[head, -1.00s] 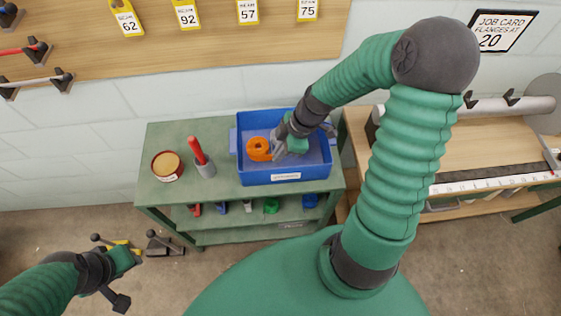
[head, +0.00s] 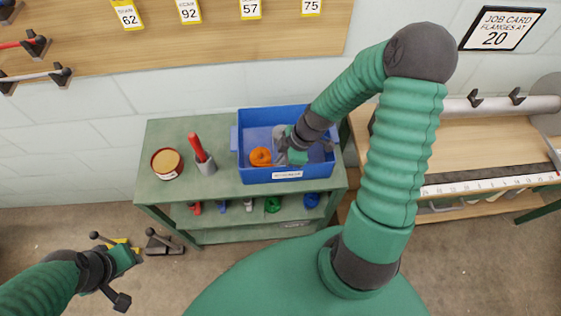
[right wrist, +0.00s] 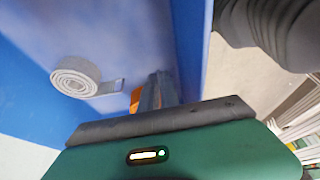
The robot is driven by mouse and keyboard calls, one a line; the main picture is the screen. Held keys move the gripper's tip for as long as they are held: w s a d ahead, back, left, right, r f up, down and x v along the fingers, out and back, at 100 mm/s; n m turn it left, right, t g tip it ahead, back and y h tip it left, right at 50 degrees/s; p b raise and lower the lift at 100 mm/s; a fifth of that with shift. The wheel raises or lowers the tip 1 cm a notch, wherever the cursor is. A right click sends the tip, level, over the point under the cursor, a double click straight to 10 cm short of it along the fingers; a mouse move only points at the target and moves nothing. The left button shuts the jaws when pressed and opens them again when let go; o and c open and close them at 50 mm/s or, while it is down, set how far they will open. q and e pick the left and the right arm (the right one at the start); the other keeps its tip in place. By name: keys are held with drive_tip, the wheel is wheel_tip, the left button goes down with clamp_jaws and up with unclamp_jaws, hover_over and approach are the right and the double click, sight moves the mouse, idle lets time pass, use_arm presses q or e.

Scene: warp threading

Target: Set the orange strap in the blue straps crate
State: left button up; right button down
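The blue straps crate (head: 268,176) stands on the green bench, its open top facing up. The orange strap (head: 260,157), a coil, is inside the crate's walls near the front left. It is mostly hidden in the right wrist view, where a sliver of orange (right wrist: 135,99) shows beside the fingers. My right gripper (head: 281,148) reaches down into the crate at the strap's right side. Its fingers (right wrist: 158,90) are close together, apparently on the strap's end. My left gripper (head: 125,277) is low at the left, away from the crate; its finger opening is unclear.
A grey coiled strap (right wrist: 75,77) lies in the crate. A tin (head: 167,164) and a grey holder with a red-handled tool (head: 203,157) stand left of the crate on the bench (head: 160,130). Several coloured items sit on the lower shelf (head: 225,222).

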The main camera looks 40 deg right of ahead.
drive_tip(key=c, duration=1.6)
unclamp_jaws()
